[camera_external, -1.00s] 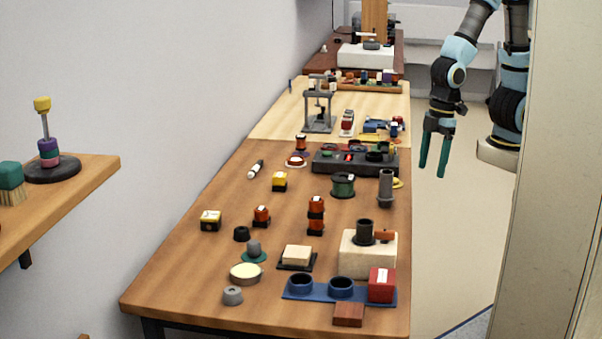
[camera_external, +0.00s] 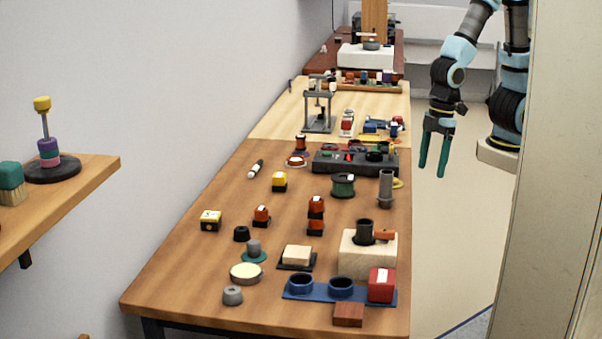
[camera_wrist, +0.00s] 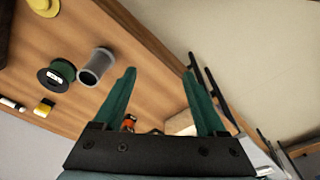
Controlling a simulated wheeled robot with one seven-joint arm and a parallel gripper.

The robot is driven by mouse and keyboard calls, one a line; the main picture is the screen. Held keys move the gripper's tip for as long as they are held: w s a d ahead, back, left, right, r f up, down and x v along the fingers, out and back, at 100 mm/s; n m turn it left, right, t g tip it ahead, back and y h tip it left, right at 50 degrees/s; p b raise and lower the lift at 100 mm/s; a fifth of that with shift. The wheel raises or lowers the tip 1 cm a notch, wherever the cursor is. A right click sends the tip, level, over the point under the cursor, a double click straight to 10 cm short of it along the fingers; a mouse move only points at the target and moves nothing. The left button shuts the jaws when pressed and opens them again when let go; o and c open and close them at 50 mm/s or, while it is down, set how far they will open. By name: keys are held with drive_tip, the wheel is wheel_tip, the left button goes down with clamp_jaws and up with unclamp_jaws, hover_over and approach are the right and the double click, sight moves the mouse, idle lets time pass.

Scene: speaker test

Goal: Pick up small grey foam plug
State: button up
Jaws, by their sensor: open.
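Two small grey pieces show on the near part of the wooden table, and I cannot tell for sure which is the foam plug. One is a short grey round piece (camera_external: 232,295) at the near left corner. The other is a grey cylinder (camera_external: 254,247) standing on a green disc. My gripper (camera_external: 434,168) is open and empty, pointing down beyond the table's right edge, far from both. In the wrist view its green fingers (camera_wrist: 160,75) are spread with nothing held. Neither small grey piece can be made out there.
The brown table (camera_external: 215,185) is crowded. A grey tube (camera_external: 386,188) and a green spool (camera_external: 343,186) stand near its right side, also seen in the wrist view. A cream block (camera_external: 368,262) and blue holder (camera_external: 320,295) stand near right. Floor right of the table is clear.

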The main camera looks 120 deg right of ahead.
wheel_tip(320, 180, up, 5)
drive_tip(key=w+f+m+t+y+b, duration=0.1)
drive_tip(key=w+f+m+y, duration=0.15)
drive_tip(key=w+m, duration=0.7)
drive_tip(key=w+f+m+t+y+b, duration=0.15)
drive_tip(key=w+f+m, duration=0.3)
drive_tip(key=w, duration=1.05)
drive_tip(key=w+d+r+m+t+y+b, duration=0.1)
drive_tip(key=w+d+r+m+t+y, duration=0.15)
drive_tip(key=w+d+m, duration=0.5)
drive_tip(key=w+d+r+m+t+y+b, duration=0.1)
drive_tip(key=w+d+r+m+t, duration=0.3)
drive_tip(key=w+d+m, duration=0.4)
drive_tip(key=n, duration=0.2)
approach(253, 241)
drive_tip(key=shift+m, duration=0.25)
drive_tip(key=x, duration=0.2)
drive_tip(key=p+x, duration=0.1)
drive_tip(key=x, duration=0.1)
drive_tip(key=shift+a+f+p, duration=0.1)
drive_tip(key=shift+f+p, duration=0.2)
drive_tip(key=shift+f, duration=0.2)
drive_tip(key=shift+p+x, duration=0.85)
drive_tip(key=shift+x, duration=2.15)
